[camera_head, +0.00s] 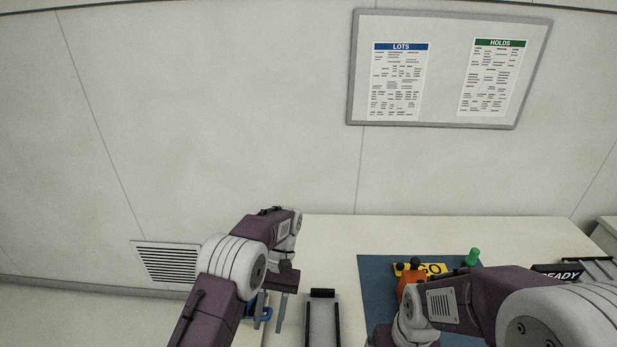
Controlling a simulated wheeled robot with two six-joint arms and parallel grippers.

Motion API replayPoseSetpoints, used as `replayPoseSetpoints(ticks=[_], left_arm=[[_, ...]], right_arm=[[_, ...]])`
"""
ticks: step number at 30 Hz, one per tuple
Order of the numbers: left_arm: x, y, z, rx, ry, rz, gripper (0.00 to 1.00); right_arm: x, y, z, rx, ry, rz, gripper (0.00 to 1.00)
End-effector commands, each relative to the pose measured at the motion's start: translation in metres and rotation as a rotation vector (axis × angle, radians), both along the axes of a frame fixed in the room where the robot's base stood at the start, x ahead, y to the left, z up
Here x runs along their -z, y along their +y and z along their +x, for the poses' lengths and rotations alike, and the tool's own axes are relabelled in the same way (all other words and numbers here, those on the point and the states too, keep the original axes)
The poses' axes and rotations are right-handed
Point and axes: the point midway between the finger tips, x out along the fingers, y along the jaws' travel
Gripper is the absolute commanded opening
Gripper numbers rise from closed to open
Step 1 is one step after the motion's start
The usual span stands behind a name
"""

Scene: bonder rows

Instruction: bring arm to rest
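My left arm (225,270) comes in from the lower left and bends over the left end of the pale bench. My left gripper (271,314) points down there, its two grey fingers apart with nothing seen between them. A blue object (265,311) shows just behind the fingers; I cannot tell whether they touch it. My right arm (470,305) comes in from the lower right and reaches across the blue mat. Its gripper fingers are not visible, hidden by the wrist or below the picture's edge.
A dark-sided grey rail (322,322) lies left of the mat. The bench's back strip is clear.

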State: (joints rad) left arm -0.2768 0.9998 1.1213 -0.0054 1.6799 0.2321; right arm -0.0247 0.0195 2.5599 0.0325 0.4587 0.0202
Motion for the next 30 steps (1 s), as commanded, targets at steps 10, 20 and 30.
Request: replayPoseSetpoints(ticks=[10,20,30], left_arm=[[-0.052,0.026,-0.002,-0.077,-0.098,-0.026,0.36],[-0.064,0.064,-0.052,-0.157,-0.280,-0.081,0.36],[0.011,0.083,-0.130,-0.116,-0.613,-0.164,0.36]], right_arm=[[0.012,0.000,0.000,0.000,0.000,0.000,0.93],[0.026,0.000,0.000,0.000,0.000,0.000,0.93],[0.033,0.000,0.000,0.000,0.000,0.000,0.93]])
